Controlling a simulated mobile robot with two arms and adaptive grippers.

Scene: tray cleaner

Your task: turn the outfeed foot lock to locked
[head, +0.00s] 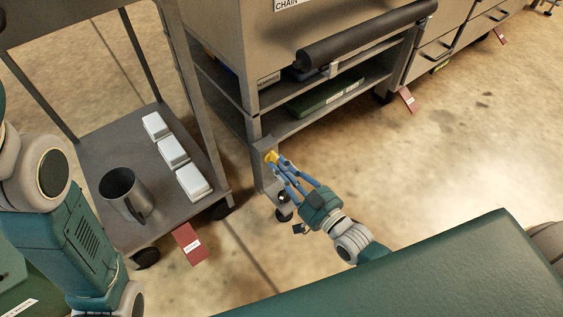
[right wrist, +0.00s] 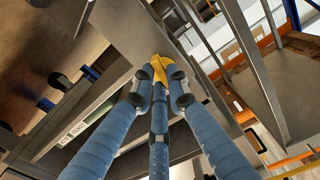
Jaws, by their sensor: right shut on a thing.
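The foot lock shows as a small yellow handle (head: 270,156) on a grey plate (head: 264,147) low on the corner leg of the grey machine. My right gripper (head: 276,163) reaches it from the lower right, with its blue fingers closed around the handle. In the right wrist view the yellow handle (right wrist: 158,66) sits between the fingertips (right wrist: 157,80), which partly hide it. I cannot read any locked or unlocked mark beside it. My left arm is at the left edge of the head view, but its gripper is out of view.
A grey cart (head: 90,158) at the left holds a dark mug (head: 120,190) and several white blocks (head: 172,151). Red tags (head: 188,243) lie at floor level. A dark roller (head: 365,38) juts from the machine above. The floor (head: 480,120) right of the gripper is clear.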

